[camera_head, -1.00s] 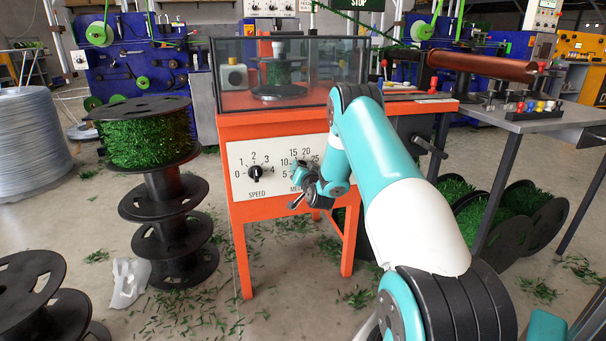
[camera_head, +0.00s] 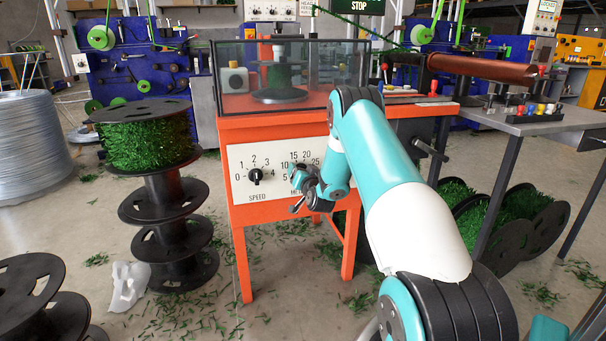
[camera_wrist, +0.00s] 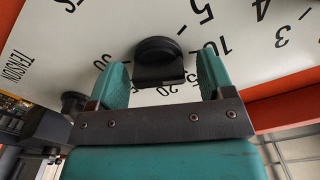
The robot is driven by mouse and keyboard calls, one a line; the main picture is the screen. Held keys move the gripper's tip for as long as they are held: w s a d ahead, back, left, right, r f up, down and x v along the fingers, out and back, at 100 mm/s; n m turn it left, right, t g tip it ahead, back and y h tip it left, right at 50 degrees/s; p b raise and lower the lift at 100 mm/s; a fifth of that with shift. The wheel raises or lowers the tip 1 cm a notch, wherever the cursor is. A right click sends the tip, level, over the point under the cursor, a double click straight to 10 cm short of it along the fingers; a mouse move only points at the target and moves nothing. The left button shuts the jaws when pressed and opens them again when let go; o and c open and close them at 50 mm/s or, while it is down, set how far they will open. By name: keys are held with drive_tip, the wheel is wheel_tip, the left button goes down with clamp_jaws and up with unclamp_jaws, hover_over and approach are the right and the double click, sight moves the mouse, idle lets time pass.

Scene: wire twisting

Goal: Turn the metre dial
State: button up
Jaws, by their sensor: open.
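The metre dial (camera_wrist: 160,62) is a round black knob on a white panel with numbers around it. In the wrist view it sits between the two teal fingers of my gripper (camera_wrist: 161,70), with a visible gap on each side. In the head view my gripper (camera_head: 308,190) is at the panel (camera_head: 236,188) on the front of the orange machine. There it covers the metre dial, and only some scale numbers show.
The black speed dial (camera_head: 254,176) is left of my gripper on the same panel. Another dark knob (camera_wrist: 73,101) is in the wrist view near the TENSION label. A glass case (camera_head: 226,50) stands on the orange machine. Stacked black spools (camera_head: 170,210) stand to its left.

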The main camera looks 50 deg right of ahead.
drive_tip(key=b+v, duration=1.6)
drive_tip(key=v, duration=0.1)
drive_tip(key=shift+a, duration=0.2)
drive_tip(key=shift+s, duration=0.1)
